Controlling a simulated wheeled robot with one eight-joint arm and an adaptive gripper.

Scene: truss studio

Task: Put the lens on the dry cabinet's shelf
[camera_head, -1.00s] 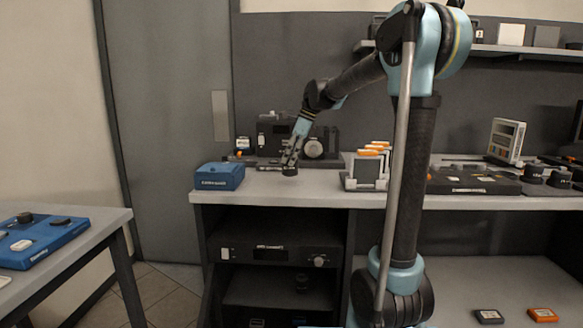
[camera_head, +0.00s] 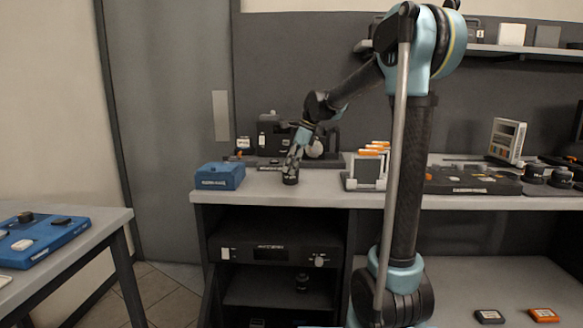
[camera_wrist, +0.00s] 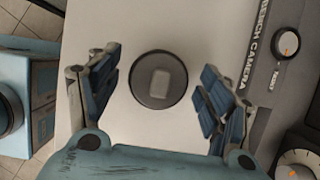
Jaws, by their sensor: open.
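The lens, a dark round piece with a pale rectangular mark on top (camera_wrist: 158,80), stands on the counter between my open fingers. In the wrist view a gap shows on both sides of it. My gripper (camera_wrist: 160,90) is open and points down at it. In the head view my gripper (camera_head: 291,172) is low over the counter's front part, and its fingers largely hide the lens. The dry cabinet (camera_head: 270,250) is below the counter, with a dark front panel and a knob.
A blue box (camera_head: 219,176) stands left of my gripper. The bench camera (camera_head: 268,138) is close behind, and its labelled base (camera_wrist: 262,70) is right of my fingers in the wrist view. A rack with orange-topped cards (camera_head: 368,168) stands to the right.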

